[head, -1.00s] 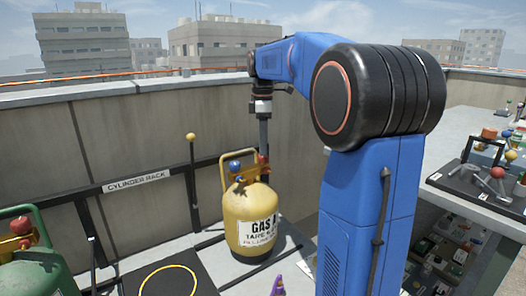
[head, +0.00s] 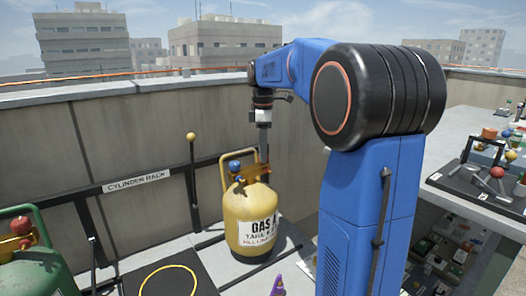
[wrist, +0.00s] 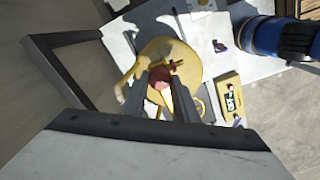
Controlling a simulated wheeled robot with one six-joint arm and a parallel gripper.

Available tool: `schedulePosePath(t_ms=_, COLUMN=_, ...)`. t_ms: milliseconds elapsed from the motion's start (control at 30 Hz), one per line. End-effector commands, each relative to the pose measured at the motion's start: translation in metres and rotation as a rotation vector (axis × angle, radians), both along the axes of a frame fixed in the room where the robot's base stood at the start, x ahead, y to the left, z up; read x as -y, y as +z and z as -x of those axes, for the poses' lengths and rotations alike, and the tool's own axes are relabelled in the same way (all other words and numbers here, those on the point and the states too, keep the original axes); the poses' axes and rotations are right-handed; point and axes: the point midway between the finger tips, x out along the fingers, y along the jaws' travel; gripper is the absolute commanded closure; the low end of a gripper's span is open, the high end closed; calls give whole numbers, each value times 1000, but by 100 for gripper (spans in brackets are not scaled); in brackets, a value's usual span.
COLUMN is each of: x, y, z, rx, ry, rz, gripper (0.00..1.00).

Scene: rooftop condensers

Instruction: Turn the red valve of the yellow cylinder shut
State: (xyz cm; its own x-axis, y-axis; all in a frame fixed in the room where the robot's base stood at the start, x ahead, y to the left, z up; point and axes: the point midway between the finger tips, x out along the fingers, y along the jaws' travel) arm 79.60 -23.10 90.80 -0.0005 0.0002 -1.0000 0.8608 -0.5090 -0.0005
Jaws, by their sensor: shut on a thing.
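The yellow cylinder (head: 252,217) stands upright by the parapet, with a yellow collar handle and a blue knob (head: 235,166) on top. My gripper (head: 264,154) reaches straight down onto the cylinder's right-hand top side. In the wrist view, the cylinder top (wrist: 187,56) lies below the fingers, and the red valve (wrist: 158,75) shows between them. My gripper (wrist: 160,86) is shut on the red valve. The fingers mostly hide the valve in the head view, and its turn angle cannot be told.
A green cylinder (head: 38,272) with a red knob stands at the lower left. A rack labelled CYLINDER RACK (head: 138,182) runs along the wall. A yellow ring (head: 168,281) lies on a dark mat, and a small purple object (head: 278,284) is in front. A cluttered bench (head: 465,150) stands right.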

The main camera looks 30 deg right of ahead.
Motion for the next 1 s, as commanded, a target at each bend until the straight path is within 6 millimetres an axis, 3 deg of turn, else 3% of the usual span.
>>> schedulePosePath(t_ms=367, x=0, y=0, z=0, rx=1, ry=-162, rz=1, gripper=95)
schedulePosePath(t_ms=1000, x=1, y=0, z=-1, rx=1, ry=-759, rz=1, gripper=95)
